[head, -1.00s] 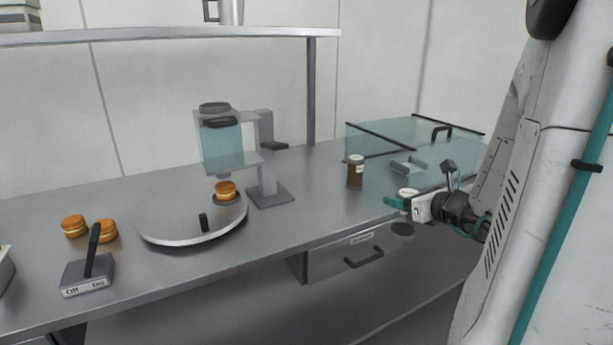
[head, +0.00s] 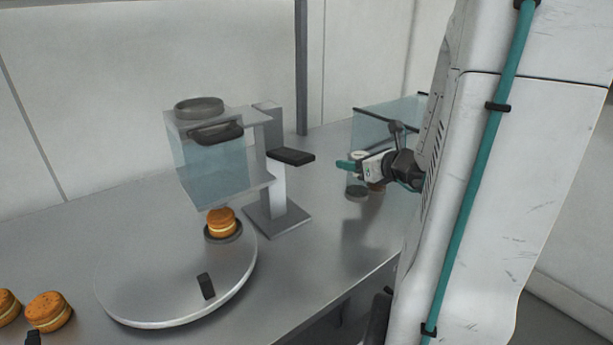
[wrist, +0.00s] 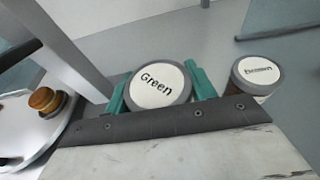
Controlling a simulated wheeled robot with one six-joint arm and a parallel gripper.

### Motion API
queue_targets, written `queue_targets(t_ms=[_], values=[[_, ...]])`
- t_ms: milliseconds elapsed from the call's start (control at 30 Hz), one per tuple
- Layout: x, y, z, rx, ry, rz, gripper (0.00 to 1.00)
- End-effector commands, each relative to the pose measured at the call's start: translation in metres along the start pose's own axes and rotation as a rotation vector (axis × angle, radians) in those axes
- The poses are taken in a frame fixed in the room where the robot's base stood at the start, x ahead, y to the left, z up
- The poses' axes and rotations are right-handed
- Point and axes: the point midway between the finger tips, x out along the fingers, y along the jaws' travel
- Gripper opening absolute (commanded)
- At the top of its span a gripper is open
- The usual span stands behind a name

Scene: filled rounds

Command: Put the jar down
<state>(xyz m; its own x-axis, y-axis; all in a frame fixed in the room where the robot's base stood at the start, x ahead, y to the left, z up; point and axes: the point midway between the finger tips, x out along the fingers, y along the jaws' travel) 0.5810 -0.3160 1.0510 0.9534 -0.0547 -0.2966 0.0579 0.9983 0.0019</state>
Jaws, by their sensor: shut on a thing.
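My gripper (head: 352,165) is shut on a clear jar (head: 356,181) with a dark base and a white-topped lid. In the wrist view the lid (wrist: 160,86) reads "Green" and sits between the two teal fingers (wrist: 160,92). The jar looks upright over the counter. I cannot tell whether its base touches the counter or hangs just above it.
A brown jar (head: 377,187) stands close beside the held jar, mostly hidden by my gripper; its lid (wrist: 259,70) shows right in the wrist view. A dispenser (head: 215,165) stands left, above a round turntable (head: 150,290). A glass case (head: 385,122) is behind. Counter (head: 330,235) in front is clear.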

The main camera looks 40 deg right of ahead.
Motion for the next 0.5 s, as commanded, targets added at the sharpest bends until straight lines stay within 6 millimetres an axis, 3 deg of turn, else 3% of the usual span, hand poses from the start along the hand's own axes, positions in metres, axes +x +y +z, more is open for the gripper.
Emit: queue_targets(t_ms=[167, 500], values=[[0.015, -0.002, 0.003, 0.0, -0.001, 0.002, 0.26], [0.102, -0.011, 0.021, -0.001, 0.0, 0.004, 0.26]])
